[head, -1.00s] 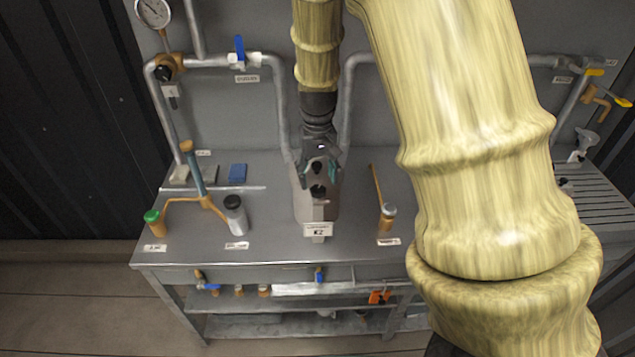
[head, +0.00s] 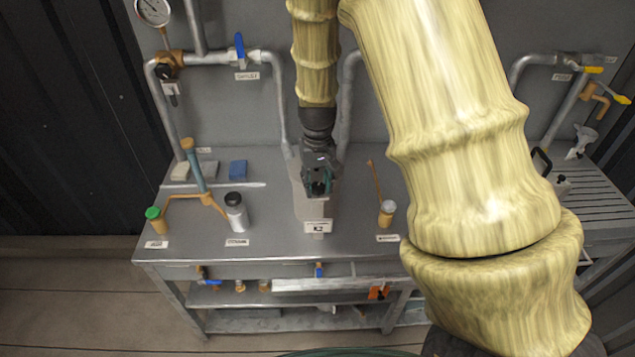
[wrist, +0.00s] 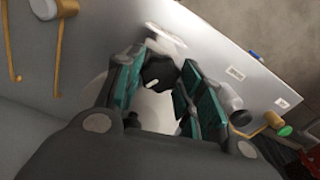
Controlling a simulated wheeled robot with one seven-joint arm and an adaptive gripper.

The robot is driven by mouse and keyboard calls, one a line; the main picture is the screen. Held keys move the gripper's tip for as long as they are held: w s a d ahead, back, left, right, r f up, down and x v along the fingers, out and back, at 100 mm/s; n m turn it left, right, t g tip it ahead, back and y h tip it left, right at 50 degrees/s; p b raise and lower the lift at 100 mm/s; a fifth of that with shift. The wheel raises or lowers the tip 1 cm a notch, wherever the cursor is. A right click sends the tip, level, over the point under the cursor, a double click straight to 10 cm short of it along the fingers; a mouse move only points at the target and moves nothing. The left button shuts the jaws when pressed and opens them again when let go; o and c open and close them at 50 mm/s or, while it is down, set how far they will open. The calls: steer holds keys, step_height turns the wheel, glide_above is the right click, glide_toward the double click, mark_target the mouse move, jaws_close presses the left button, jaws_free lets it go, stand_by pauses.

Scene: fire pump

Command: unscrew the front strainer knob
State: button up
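The front strainer knob is black with a pale mark and sits on the grey strainer body (head: 306,205) labelled K2, in the middle of the bench. In the wrist view the knob (wrist: 158,72) lies between the fingertips of my gripper (wrist: 160,68). One green-padded finger is on each side, very close to its rim. I cannot tell whether both pads touch it. In the head view my gripper (head: 318,181) points down over the front of the strainer and mostly hides the knob. A smaller dark part (wrist: 185,125) shows nearer the palm in the wrist view.
Pipes (head: 350,100) run up the wall behind. The bench front is clear.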

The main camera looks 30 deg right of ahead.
mark_target(317, 186)
steer(key=shift+c, duration=1)
steer(key=shift+n+p, duration=0.3)
steer(key=shift+n, duration=2.5)
steer(key=o, duration=1)
step_height(317, 186, up, 12)
steer(key=shift+r, duration=0.1)
